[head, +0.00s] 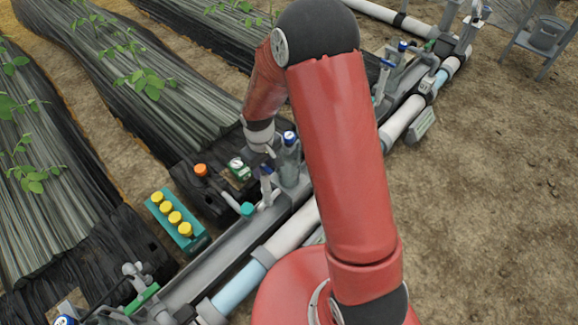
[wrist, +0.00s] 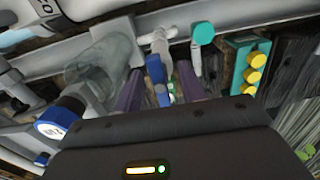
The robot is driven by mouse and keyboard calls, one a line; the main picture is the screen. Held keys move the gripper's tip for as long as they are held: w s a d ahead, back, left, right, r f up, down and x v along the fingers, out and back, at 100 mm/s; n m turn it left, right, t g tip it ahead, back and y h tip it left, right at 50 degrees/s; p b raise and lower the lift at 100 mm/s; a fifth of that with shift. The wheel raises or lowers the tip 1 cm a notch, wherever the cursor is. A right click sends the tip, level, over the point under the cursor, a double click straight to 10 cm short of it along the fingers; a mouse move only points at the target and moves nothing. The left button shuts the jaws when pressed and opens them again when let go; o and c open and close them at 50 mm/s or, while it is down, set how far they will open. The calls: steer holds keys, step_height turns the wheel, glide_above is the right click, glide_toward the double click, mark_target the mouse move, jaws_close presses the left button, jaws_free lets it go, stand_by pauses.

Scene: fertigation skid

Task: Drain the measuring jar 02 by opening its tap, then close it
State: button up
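A translucent grey measuring jar (wrist: 105,65) with a blue cap and round white label (wrist: 55,130) is at the left of the wrist view; the label is too small to read surely. In the head view a jar with a blue cap (head: 290,138) stands on the pipe line beside my wrist. A tap with a blue handle (wrist: 158,82) on a grey body sits right of the jar. My gripper (wrist: 160,90) has its two purple fingers apart, one on each side of the blue handle, with gaps visible. In the head view the fingers are hard to make out.
A teal block with several yellow caps (head: 178,222) lies left of the pipe. A teal-capped pipe fitting (head: 247,210) and an orange-capped item (head: 201,170) are nearby. More blue-capped jars stand farther up the pipe (head: 403,120).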

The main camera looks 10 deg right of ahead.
step_height(320, 180, up, 10)
steer(key=p, duration=0.6)
steer(key=shift+f, duration=0.2)
